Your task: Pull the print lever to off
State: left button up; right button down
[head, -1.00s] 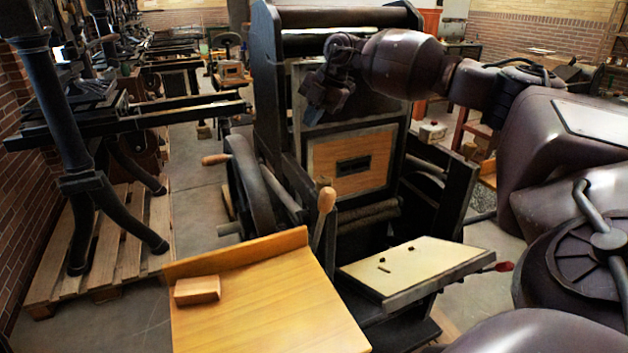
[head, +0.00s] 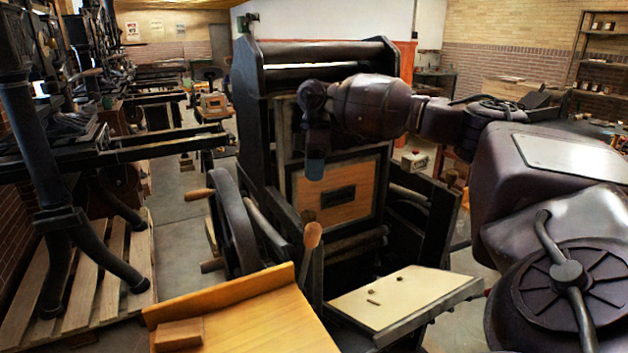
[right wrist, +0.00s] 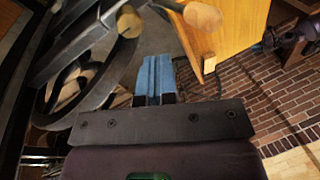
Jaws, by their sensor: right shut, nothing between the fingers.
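The wood-handled lever (head: 312,236), which appears to be the print lever, stands nearly upright at the front of the dark press, beside the yellow wooden table. My right gripper (head: 315,168) points down in front of the press's wooden panel, above the lever handle in the picture and apart from it. In the right wrist view its blue fingertips (right wrist: 155,76) are together with nothing between them. Two wooden handle ends show beyond them, a round one (right wrist: 130,22) and a longer one (right wrist: 202,15); I cannot tell surely which is the lever. My left gripper is not in view.
A dark wheel (head: 236,222) with a wooden handle (head: 199,194) stands left of the lever. The yellow table (head: 255,325) carries a wooden block (head: 179,334). A cream-topped board (head: 400,298) juts out at right. Another press stands on a pallet (head: 100,270) at left.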

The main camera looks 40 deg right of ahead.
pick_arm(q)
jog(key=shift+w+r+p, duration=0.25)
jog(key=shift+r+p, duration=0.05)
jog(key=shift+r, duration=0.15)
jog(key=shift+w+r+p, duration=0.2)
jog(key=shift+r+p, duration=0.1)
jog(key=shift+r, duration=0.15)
pick_arm(e)
jog(key=shift+s+a+f, duration=0.65)
jog(key=shift+a+f, duration=0.1)
jog(key=shift+f, duration=0.7)
jog(key=shift+s+a+f, duration=0.7)
jog(key=shift+a+f, duration=0.05)
jog(key=shift+f, duration=0.7)
jog(key=shift+s+a+f, duration=0.65)
jog(key=shift+a+f, duration=0.1)
jog(key=shift+f, duration=0.7)
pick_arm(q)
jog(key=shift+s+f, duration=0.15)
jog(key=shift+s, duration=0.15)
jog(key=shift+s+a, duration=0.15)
pick_arm(e)
jog(key=shift+s, duration=0.1)
